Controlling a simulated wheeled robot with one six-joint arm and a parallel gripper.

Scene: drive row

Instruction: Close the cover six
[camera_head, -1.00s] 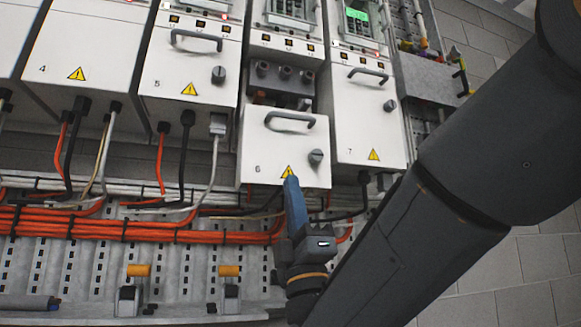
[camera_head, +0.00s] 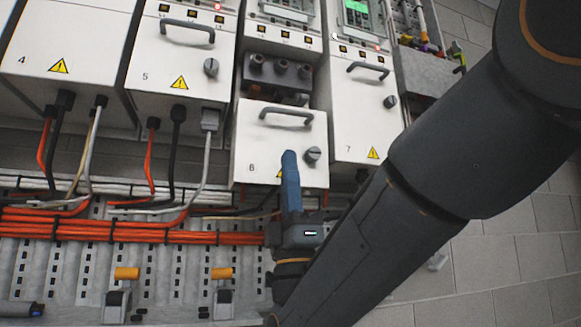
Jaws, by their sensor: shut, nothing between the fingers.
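Cover six (camera_head: 262,140) is a white panel with a dark bar handle (camera_head: 286,115), a round knob (camera_head: 312,155) and a warning triangle. It sits lower than its neighbours, and the dark terminals (camera_head: 279,71) above it are exposed. My gripper (camera_head: 289,155) has blue fingers, shut and empty, pointing up in front of the cover's lower half. It hides most of the triangle. I cannot tell whether the fingertips touch the cover.
Cover five (camera_head: 182,60) at left and cover seven (camera_head: 355,115) at right sit higher, over their terminals. Orange cables (camera_head: 130,232) run along a tray below. Yellow-topped clamps (camera_head: 127,273) stand on the perforated rail. My arm fills the right side.

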